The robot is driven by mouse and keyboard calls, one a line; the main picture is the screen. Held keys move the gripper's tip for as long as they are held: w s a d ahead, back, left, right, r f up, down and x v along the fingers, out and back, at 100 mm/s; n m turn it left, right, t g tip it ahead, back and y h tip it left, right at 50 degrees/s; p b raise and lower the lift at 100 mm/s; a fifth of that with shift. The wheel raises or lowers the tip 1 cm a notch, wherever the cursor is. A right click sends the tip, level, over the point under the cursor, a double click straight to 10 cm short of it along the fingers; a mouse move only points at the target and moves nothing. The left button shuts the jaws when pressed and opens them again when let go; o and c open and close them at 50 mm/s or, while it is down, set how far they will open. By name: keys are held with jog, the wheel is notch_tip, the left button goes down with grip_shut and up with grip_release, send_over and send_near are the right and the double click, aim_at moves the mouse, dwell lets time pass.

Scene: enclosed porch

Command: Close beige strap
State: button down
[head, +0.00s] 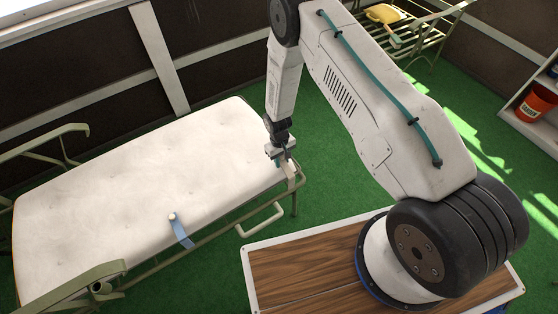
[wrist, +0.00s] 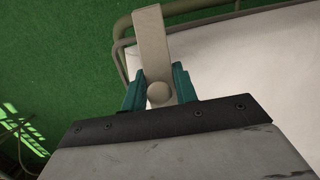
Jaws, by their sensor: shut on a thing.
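The beige strap (wrist: 151,45) runs from the bed's edge rail toward my gripper in the wrist view, with a round knob (wrist: 158,93) at its near end. My gripper (wrist: 159,86) has a teal finger on each side of the knob and is shut on that end of the strap. In the head view my gripper (head: 279,157) is at the right end of the white mattress (head: 130,185), near the corner of the bed frame. The strap is small there and partly hidden by my gripper.
A blue strap (head: 181,234) with a knob lies over the mattress's front edge. Green metal rails (head: 215,220) frame the bed. A wooden-topped platform (head: 300,275) is in front. A rack (head: 430,35) with a yellow item and an orange bucket (head: 536,103) are at the back right. Green floor lies between.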

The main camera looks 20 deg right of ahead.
jog(key=shift+d, duration=0.1)
jog(key=c, duration=1.3)
grip_release()
jog(key=shift+d, duration=0.1)
jog(key=shift+o, duration=0.2)
jog(key=shift+r, duration=0.1)
jog(key=r, duration=0.5)
jog(key=w+r, duration=0.1)
jog(key=r, duration=0.1)
jog(key=shift+w+a+r, duration=0.1)
jog(key=shift+a+r, duration=0.1)
jog(key=shift+r, duration=0.15)
